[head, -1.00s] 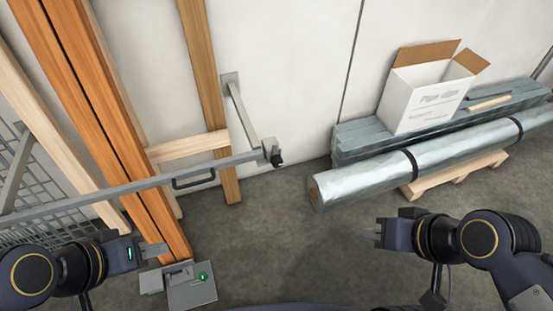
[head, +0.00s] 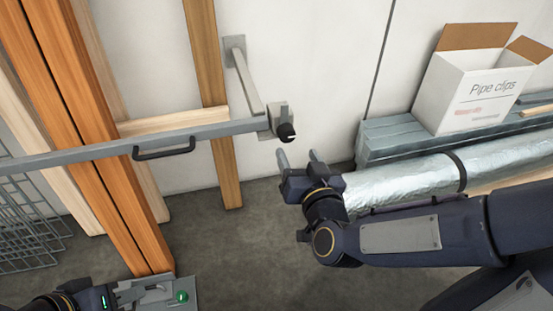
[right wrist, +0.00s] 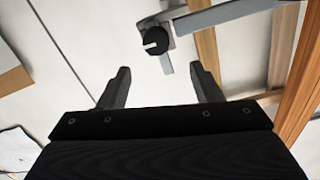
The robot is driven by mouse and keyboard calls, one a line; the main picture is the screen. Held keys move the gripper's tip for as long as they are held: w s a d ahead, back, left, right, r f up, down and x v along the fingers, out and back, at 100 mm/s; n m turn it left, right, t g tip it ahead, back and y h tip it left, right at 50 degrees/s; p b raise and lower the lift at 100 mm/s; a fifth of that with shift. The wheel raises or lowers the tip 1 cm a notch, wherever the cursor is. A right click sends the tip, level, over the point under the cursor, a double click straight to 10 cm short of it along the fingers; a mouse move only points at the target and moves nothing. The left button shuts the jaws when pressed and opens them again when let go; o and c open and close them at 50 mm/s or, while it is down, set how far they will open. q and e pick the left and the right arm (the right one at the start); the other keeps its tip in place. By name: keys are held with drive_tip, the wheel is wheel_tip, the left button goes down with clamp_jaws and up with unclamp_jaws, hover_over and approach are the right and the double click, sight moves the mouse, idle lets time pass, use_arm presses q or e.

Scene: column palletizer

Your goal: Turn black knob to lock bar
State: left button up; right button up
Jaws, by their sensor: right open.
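The black knob (head: 286,132) sits at the right end of the grey bar (head: 95,154), on a metal latch block (head: 279,108). In the right wrist view the knob (right wrist: 156,40) faces me, with a pale mark across its face. My right gripper (head: 299,158) is open and empty, just below and right of the knob in the head view. In the right wrist view its fingertips (right wrist: 160,70) are spread below the knob, apart from it. My left gripper (head: 118,296) is low at the left, by a metal floor plate; its jaws are unclear.
A bracket arm (head: 247,82) runs from the wall to the latch. A black handle (head: 165,153) hangs under the bar. Orange posts (head: 85,150) stand at left. A foil-wrapped roll (head: 405,182) and a pipe clips box (head: 475,95) lie right, behind my right arm.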

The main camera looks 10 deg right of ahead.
sight(288, 137)
drive_tip(key=shift+t+h, duration=0.4)
drive_tip(key=shift+h, duration=0.1)
drive_tip(key=w+b, duration=0.1)
drive_tip(key=w, duration=0.2)
drive_tip(key=w+f, duration=0.1)
drive_tip(key=w, duration=0.1)
drive_tip(key=w+b, duration=0.1)
drive_tip(key=w, duration=0.2)
drive_tip(key=shift+w+a+f+b, duration=0.1)
drive_tip(key=shift+w+f+b, duration=0.25)
use_arm(q)
wheel_tip(288, 137, down, 4)
drive_tip(key=shift+w+f, duration=0.1)
